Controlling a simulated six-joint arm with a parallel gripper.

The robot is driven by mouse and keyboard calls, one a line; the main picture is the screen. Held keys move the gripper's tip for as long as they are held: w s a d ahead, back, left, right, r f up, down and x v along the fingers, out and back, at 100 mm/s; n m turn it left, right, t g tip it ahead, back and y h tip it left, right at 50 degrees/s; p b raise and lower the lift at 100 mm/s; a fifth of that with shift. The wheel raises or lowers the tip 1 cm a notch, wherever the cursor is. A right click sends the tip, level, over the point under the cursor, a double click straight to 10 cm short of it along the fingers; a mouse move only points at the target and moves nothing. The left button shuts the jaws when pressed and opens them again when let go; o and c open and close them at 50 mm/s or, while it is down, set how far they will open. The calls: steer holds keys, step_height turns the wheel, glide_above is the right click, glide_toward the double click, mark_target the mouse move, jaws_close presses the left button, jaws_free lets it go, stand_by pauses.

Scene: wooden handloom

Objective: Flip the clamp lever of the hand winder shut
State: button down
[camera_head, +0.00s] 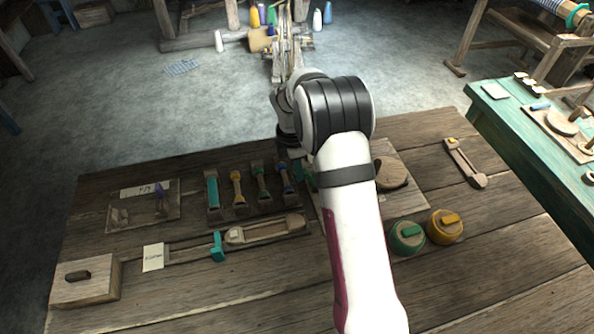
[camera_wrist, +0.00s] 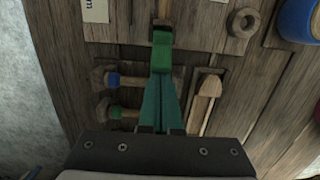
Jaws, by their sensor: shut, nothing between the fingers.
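The hand winder's board (camera_head: 400,160) lies right of the bobbin rack, with a round wooden part (camera_head: 391,175) on it; my arm covers much of it in the head view. A bright green piece, apparently the clamp lever (camera_wrist: 162,45), is at the board's edge in the wrist view, at the top middle. My gripper (camera_wrist: 161,78) points at it, its teal fingers closed together and empty. The fingertips are right at the green piece; I cannot tell whether they touch it. In the head view the gripper is mostly hidden behind my arm.
Bobbins in a rack (camera_head: 246,213) lie close on the left, and a wooden shuttle (camera_head: 265,232) lies nearer. Bare table lies along the front.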

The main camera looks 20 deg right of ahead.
steer(key=shift+d, duration=0.1)
steer(key=shift+d+r+y, duration=0.4)
steer(key=shift+d+y, duration=0.35)
steer(key=shift+y, duration=0.45)
steer(key=shift+d+r, duration=0.2)
steer(key=shift+d, duration=0.45)
steer(key=shift+r, duration=0.15)
steer(key=shift+r, duration=0.65)
